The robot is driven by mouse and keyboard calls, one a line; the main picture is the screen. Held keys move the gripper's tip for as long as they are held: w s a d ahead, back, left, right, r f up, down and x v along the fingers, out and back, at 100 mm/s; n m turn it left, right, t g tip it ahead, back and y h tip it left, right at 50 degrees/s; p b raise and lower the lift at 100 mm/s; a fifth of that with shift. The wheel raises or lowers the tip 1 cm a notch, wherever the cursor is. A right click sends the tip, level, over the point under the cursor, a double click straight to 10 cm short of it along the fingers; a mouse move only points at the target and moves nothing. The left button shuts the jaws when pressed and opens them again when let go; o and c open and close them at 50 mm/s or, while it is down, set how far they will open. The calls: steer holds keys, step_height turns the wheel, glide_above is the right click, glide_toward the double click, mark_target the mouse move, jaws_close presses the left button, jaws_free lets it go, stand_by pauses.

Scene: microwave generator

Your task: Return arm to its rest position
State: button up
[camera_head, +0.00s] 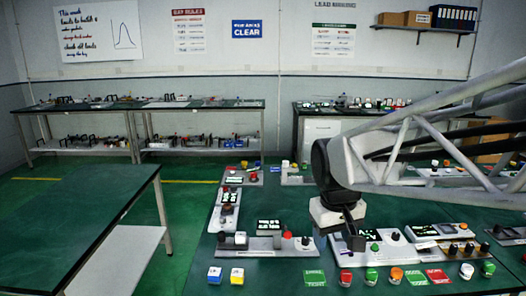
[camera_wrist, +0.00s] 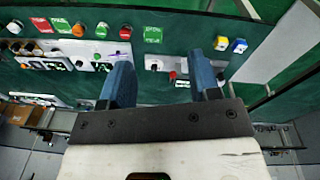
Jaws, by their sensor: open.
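My gripper (camera_head: 352,232) hangs from my grey truss arm over the green workbench (camera_head: 200,262), right of the middle of the head view. In the wrist view my gripper (camera_wrist: 162,78) shows two blue fingers spread apart with nothing between them. Its height above the bench is hard to tell. Just beside it in the head view is a white control panel (camera_head: 378,240) with a lit display and knobs. My arm hides part of the bench behind it.
Several panels stand on the bench, one grey panel (camera_head: 263,246) at left. Along the front edge are a blue block (camera_head: 215,275), a yellow block (camera_head: 237,276), a green label (camera_head: 314,278) and several buttons. An empty green table (camera_head: 70,215) stands left, across a floor gap.

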steer(key=s+d+f+m, duration=0.1)
steer(key=s+d+f, duration=0.1)
steer(key=s, duration=0.5)
steer(key=s+d+f+m+t, duration=0.1)
steer(key=s+m, duration=0.1)
steer(key=s, duration=0.6)
steer(key=shift+d+f, duration=0.4)
